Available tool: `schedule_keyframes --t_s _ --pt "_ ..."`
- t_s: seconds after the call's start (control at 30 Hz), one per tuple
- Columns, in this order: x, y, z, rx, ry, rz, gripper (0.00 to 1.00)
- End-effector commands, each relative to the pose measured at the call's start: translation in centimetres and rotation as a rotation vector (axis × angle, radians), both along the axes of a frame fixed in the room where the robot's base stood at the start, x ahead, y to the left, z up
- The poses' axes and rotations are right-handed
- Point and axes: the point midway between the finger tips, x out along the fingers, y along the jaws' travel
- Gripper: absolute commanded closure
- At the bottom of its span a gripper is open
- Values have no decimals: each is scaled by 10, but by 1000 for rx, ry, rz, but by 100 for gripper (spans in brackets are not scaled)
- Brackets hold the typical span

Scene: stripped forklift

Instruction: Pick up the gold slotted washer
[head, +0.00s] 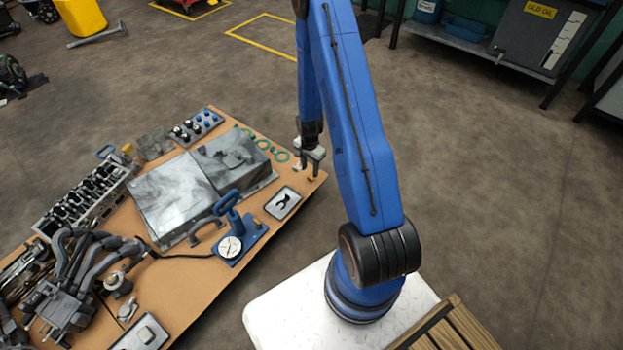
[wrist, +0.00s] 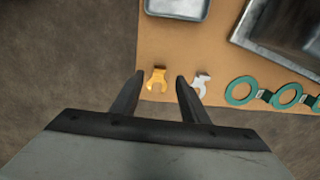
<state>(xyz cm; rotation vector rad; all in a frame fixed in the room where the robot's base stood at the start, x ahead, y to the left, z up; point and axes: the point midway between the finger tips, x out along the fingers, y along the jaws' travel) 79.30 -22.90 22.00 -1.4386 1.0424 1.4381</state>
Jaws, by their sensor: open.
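The gold slotted washer (wrist: 157,78) lies flat on the brown tabletop near its edge in the wrist view, with its slot toward my gripper. My gripper (wrist: 158,76) is open and empty, with the gold washer showing between its two fingertips. I cannot tell how far above the washer the fingers are. A silver slotted washer (wrist: 200,82) lies just to the right, partly behind the right fingertip. In the head view my gripper (head: 310,170) hangs over the table's right corner. A small gold bit (head: 310,178) shows beneath it there.
Green rings (wrist: 239,91) lie to the right of the washers. A metal tray (wrist: 178,5) and a large metal box (wrist: 285,30) are farther in on the table. A gauge pump (head: 231,245) stands nearer my base. Floor lies beyond the table edge.

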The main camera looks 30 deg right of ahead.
Motion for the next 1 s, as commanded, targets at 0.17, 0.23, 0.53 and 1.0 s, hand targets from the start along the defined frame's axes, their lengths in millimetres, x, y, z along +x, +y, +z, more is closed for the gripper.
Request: schedule_keyframes --t_s 0.17,0.23,0.53,1.0 --pt "0 -1 -9 1 1 0 59" --pt "0 -1 -16 0 2 0 59" --pt "0 -2 -49 2 2 -1 59" --pt "0 -2 -52 1 0 0 100"
